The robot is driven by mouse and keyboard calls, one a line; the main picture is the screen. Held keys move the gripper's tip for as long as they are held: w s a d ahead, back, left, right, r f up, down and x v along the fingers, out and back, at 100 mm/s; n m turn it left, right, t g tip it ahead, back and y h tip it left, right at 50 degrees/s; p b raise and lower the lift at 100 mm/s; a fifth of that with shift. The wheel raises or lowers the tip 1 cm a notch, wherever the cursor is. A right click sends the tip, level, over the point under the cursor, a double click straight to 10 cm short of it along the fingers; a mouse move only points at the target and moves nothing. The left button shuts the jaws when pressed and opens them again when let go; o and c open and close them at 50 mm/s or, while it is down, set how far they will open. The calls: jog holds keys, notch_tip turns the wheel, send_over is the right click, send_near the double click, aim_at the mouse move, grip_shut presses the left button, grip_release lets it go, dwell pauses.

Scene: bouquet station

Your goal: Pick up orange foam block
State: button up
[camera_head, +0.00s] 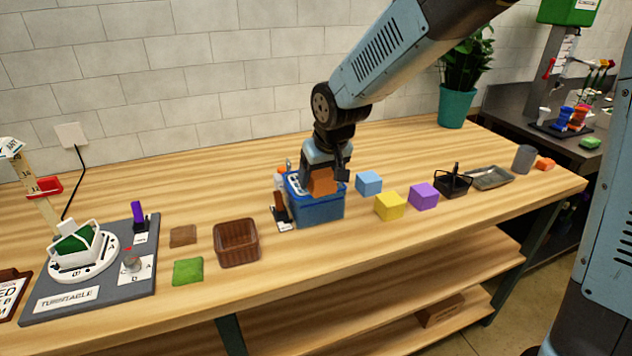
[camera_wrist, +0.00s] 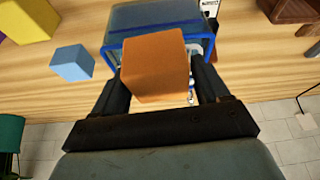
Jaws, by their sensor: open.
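The orange foam block (camera_head: 322,181) is at the blue bin (camera_head: 318,208) on the wooden table, just below my gripper (camera_head: 326,172). In the wrist view the orange foam block (camera_wrist: 155,66) fills the space between the two dark fingers of my gripper (camera_wrist: 157,85), with the blue bin (camera_wrist: 150,18) behind it. The jaws are open around the block. I cannot tell whether either finger touches it, or whether the block rests on anything.
A light blue block (camera_head: 369,183), a yellow block (camera_head: 390,206) and a purple block (camera_head: 424,195) stand right of the bin. A black basket (camera_head: 453,184) is farther right. A brown basket (camera_head: 236,243) and a turntable (camera_head: 82,252) are to the left.

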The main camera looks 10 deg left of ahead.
jog(key=c, duration=0.8)
jog(key=shift+r, duration=0.15)
